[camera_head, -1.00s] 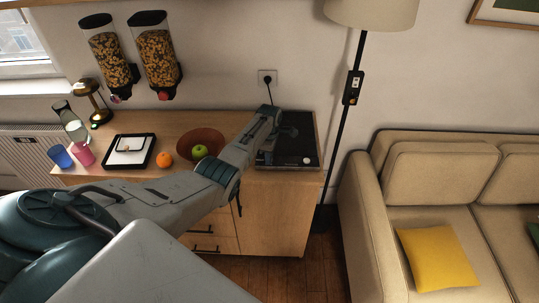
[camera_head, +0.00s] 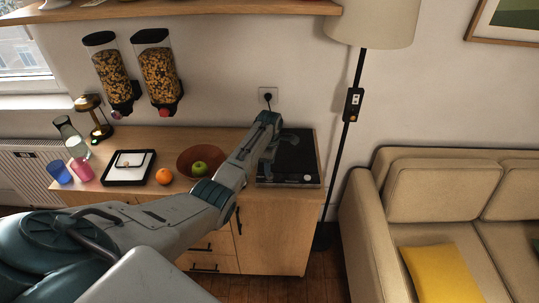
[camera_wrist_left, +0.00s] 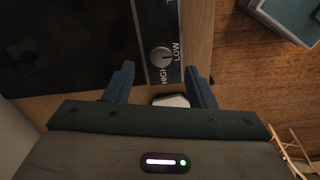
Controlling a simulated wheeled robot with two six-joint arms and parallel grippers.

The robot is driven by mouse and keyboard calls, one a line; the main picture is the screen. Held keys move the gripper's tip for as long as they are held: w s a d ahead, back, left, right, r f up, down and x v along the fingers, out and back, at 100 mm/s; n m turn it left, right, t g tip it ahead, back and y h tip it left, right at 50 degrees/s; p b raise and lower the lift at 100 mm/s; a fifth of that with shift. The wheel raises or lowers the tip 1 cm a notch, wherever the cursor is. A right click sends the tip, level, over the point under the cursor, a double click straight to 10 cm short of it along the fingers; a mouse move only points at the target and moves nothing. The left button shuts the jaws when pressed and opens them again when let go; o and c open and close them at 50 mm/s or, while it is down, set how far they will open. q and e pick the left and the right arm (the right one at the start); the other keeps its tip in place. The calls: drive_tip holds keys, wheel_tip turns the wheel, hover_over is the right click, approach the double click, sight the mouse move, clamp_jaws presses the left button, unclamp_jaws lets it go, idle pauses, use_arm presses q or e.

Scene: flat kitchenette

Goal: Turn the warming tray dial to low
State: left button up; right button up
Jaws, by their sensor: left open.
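The warming tray (camera_head: 296,160) is a flat black panel on the right end of the wooden cabinet. Its small pale dial (camera_head: 307,177) sits at the front right corner. In the left wrist view the round grey dial (camera_wrist_left: 160,57) lies on the black panel between the words HIGH and LOW; its exact setting is hard to tell. My left gripper (camera_head: 268,158) is over the left part of the tray in the head view. In the wrist view its two fingers (camera_wrist_left: 159,74) are apart and empty, with the dial just beyond the gap. My right gripper is not in view.
A brown bowl (camera_head: 186,160) with a green apple (camera_head: 199,168) and an orange (camera_head: 164,176) stand left of my forearm. A floor lamp pole (camera_head: 341,150) and a beige sofa (camera_head: 440,190) are to the right. A wall socket (camera_head: 267,95) is behind the tray.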

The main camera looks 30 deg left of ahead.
use_arm(q)
wheel_tip(320, 180, up, 7)
drive_tip(key=b, duration=0.1)
drive_tip(key=shift+f+b, duration=0.15)
drive_tip(key=shift+b, duration=0.15)
